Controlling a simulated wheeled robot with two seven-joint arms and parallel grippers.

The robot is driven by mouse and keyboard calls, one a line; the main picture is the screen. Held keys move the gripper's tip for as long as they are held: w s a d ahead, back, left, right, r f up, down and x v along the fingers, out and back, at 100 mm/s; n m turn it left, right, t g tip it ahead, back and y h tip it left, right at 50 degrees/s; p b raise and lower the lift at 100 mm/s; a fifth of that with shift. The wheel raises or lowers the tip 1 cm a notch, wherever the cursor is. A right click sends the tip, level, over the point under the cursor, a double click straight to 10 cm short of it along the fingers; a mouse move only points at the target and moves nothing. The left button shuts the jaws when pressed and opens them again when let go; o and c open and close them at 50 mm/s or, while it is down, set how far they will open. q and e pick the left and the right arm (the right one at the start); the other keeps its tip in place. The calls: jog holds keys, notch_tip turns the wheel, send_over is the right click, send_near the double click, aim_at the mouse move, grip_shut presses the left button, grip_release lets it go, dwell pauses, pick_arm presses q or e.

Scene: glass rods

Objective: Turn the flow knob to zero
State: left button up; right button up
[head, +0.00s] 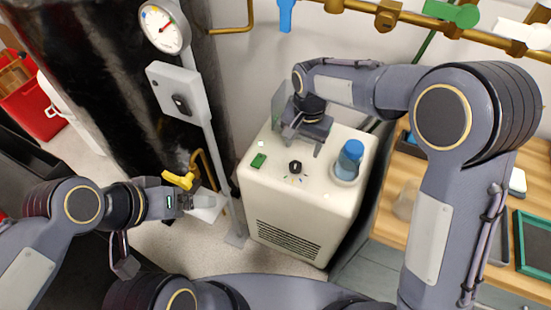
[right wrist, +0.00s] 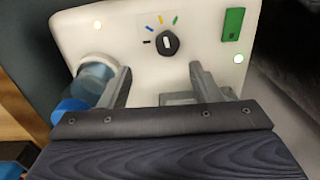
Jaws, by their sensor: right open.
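The black flow knob (head: 295,167) sits on top of a white cabinet unit (head: 260,190). My right gripper (head: 304,142) is open and empty over the back of the cabinet top, apart from the knob. In the right wrist view its fingers (right wrist: 159,84) stand wide apart, with the knob beyond their tips. My left gripper (head: 187,201) is at the left, beside a yellow handle (head: 178,180); its jaws are unclear.
A blue-capped bottle (head: 350,158) stands right of the knob, and a green rectangle (head: 258,160) lies left of it. A gauge (head: 165,27) and a grey switch box (head: 180,92) are on a post at left. A wooden bench (head: 395,195) is at right.

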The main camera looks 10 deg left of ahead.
aim_at(296, 165)
jog(key=shift+w+a+f, duration=0.2)
jog(key=shift+a+f, duration=0.35)
jog(key=shift+a, duration=0.1)
jog(key=shift+a+f, duration=0.1)
jog(key=shift+f, duration=0.25)
notch_tip(296, 165, down, 7)
jog(key=shift+b, duration=0.5)
jog(key=c, duration=1)
